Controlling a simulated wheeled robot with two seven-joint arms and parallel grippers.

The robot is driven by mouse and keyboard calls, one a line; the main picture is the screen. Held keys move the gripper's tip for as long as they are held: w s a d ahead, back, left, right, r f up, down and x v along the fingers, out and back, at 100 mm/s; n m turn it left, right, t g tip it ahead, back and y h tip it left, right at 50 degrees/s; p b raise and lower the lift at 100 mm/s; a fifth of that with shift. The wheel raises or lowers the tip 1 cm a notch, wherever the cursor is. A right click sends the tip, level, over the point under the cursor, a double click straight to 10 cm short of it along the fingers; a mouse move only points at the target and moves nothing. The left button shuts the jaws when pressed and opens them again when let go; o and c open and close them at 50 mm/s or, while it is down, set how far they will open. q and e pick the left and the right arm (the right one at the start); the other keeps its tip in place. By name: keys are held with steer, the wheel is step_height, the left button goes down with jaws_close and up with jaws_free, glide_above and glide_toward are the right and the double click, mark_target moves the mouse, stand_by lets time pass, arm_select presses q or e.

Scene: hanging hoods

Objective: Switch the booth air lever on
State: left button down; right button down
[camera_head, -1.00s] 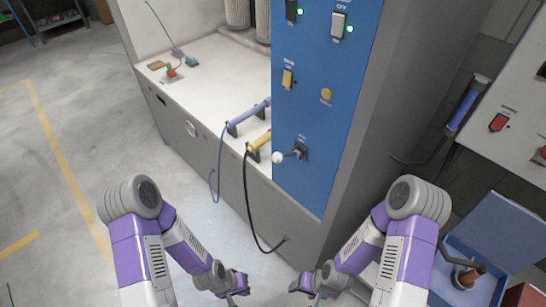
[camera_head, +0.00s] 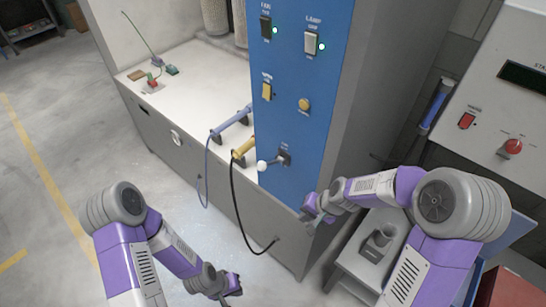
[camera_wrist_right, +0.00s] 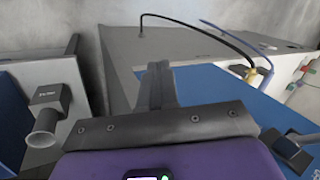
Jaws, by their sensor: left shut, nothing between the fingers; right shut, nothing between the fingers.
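The lever, with a white ball knob (camera_head: 263,165) and a dark base (camera_head: 284,157), sits low on the blue panel (camera_head: 300,130). Its knob points left and slightly down; its label is too small to read. The dark lever base (camera_wrist_right: 290,145) also shows at the lower right of the right wrist view. My right gripper (camera_head: 309,211) is shut and empty, below and right of the lever, near the panel's lower right corner and apart from the knob. Its fingers (camera_wrist_right: 157,88) show shut in the wrist view. My left gripper (camera_head: 236,290) is shut and empty, low in front of the cabinet.
A blue-handled tool (camera_head: 232,122) and a yellow-handled one (camera_head: 243,149) trail hoses left of the panel. A grey stand (camera_head: 352,262) is at right.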

step_height(320, 180, up, 16)
steer(key=w+t+y+p, duration=0.1)
steer(key=w+y+p, duration=0.1)
steer(key=w, duration=0.1)
steer(key=y, duration=0.1)
glide_toward(266, 166)
steer(key=s+d+r, duration=0.4)
steer(key=d, duration=0.1)
steer(key=shift+r+m+t+p, duration=0.15)
steer(key=shift+m+t+p, duration=0.25)
steer(key=shift+p, duration=0.05)
steer(key=shift+w+a, duration=0.1)
steer(key=shift+a, duration=0.05)
steer(key=x, duration=1.2)
steer(key=shift+w+a, duration=0.3)
steer(key=shift+a, duration=0.15)
steer(key=shift+w+a+f, duration=0.25)
steer(key=shift+a+f, duration=0.1)
steer(key=shift+a, duration=0.05)
